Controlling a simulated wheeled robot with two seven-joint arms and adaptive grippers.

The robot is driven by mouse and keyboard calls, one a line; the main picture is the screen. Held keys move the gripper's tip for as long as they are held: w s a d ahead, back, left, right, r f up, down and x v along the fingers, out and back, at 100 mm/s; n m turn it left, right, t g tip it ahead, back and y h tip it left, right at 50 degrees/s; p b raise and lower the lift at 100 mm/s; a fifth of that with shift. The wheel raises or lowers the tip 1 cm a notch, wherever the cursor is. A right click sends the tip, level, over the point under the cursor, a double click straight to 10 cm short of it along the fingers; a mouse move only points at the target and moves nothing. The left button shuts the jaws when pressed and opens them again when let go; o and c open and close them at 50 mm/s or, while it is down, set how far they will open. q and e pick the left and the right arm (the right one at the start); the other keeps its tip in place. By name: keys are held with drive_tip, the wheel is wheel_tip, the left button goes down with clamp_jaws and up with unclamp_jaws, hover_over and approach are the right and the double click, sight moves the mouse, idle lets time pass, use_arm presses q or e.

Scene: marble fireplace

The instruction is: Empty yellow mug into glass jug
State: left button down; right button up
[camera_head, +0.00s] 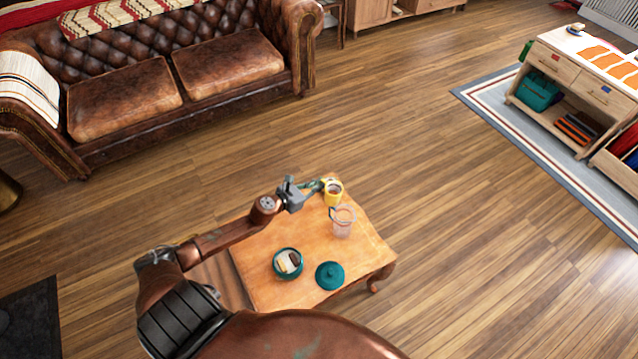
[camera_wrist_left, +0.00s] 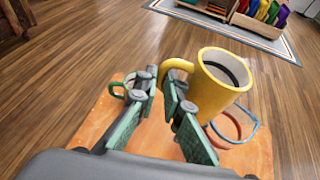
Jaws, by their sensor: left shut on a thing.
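The yellow mug (camera_head: 334,194) is near the far edge of the low wooden table, with dark contents showing inside its open top. My left gripper (camera_head: 319,186) is shut on its handle; in the left wrist view the handle of the mug (camera_wrist_left: 226,82) lies between the fingertips (camera_wrist_left: 162,88). The mug looks about upright. The glass jug (camera_head: 343,224), clear with a pinkish tint, stands on the table just nearer than the mug; part of it shows beneath the mug in the wrist view (camera_wrist_left: 238,128). My right gripper is not in view.
On the table (camera_head: 262,247) are a teal bowl (camera_head: 276,273) holding light and dark pieces and a teal lid (camera_head: 330,275). A green mug (camera_wrist_left: 117,90) shows behind the fingers in the wrist view. A leather sofa (camera_head: 125,95) stands back left; open floor surrounds the table.

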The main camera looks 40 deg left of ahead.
sight(327, 185)
use_arm(q)
drive_tip(key=r+m+y+p, duration=0.1)
drive_tip(key=m, duration=0.1)
drive_tip(key=d+r+m+t+y+p, duration=0.1)
drive_tip(key=r+m+y, duration=0.1)
drive_tip(key=shift+m, duration=0.4)
drive_tip(key=d+m+p, duration=0.1)
drive_tip(key=d+r+m+t+y, duration=0.1)
drive_tip(key=m, duration=0.1)
drive_tip(key=shift+s+d+r+y+p, duration=0.15)
drive_tip(key=shift+d+y+p, duration=0.15)
drive_tip(key=shift+d+p, duration=0.1)
drive_tip(key=shift+d+r+m+t+p, duration=0.15)
drive_tip(key=shift+d+m+t+p, duration=0.2)
drive_tip(key=shift+m, duration=0.25)
drive_tip(key=shift+s, duration=0.2)
drive_tip(key=shift+f, duration=0.2)
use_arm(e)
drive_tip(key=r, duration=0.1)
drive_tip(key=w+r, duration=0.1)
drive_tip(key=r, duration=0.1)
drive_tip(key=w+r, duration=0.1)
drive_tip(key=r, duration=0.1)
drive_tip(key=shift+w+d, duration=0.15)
